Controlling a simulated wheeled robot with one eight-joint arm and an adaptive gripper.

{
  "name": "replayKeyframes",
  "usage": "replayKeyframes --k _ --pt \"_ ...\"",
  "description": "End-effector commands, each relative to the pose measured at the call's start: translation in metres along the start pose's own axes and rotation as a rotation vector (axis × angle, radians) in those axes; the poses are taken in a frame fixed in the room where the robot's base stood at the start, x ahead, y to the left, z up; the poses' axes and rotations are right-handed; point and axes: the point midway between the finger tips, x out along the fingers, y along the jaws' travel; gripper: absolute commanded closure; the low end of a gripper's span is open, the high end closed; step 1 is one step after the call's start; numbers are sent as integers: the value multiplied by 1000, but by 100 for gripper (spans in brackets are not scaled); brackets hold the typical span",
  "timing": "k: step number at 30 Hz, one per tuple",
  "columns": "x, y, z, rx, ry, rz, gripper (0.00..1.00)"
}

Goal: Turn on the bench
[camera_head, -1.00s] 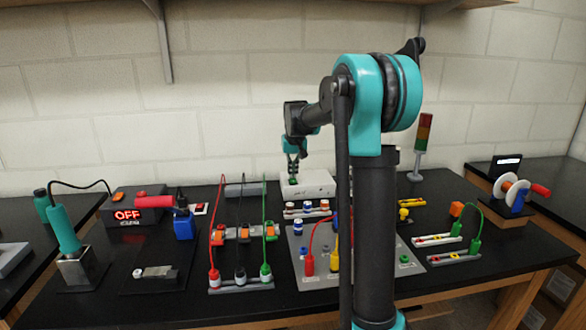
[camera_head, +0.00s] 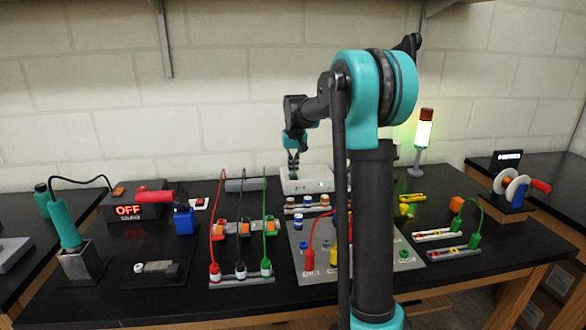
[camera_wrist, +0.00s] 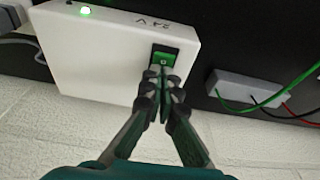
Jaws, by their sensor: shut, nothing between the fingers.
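The white box (camera_head: 312,175) marked 24 V stands at the back of the bench (camera_head: 205,282). In the wrist view the white box (camera_wrist: 100,58) has a green rocker switch (camera_wrist: 165,56) near one edge and a lit green lamp (camera_wrist: 85,11). My gripper (camera_wrist: 161,78) is shut and empty, its fingertips at the switch's lower edge; I cannot tell whether they touch. In the head view my gripper (camera_head: 293,172) is low at the box's front left. The stack light (camera_head: 424,130) at the back glows green-white.
A dark source box (camera_head: 147,198) at left shows a red OFF display. Red, black and green leads rise from a terminal strip (camera_head: 240,281). A grey plate (camera_head: 400,262) with plugs lies mid-bench. A grey block (camera_wrist: 235,88) with leads is beside the white box.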

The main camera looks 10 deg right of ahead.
Motion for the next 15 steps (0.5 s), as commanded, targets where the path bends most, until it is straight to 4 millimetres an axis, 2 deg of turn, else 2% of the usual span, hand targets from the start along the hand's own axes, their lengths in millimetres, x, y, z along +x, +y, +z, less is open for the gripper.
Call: replayKeyframes --k 6,15 --pt "-3 0 7 0 0 0 100" --pt "-3 0 7 0 0 0 100"
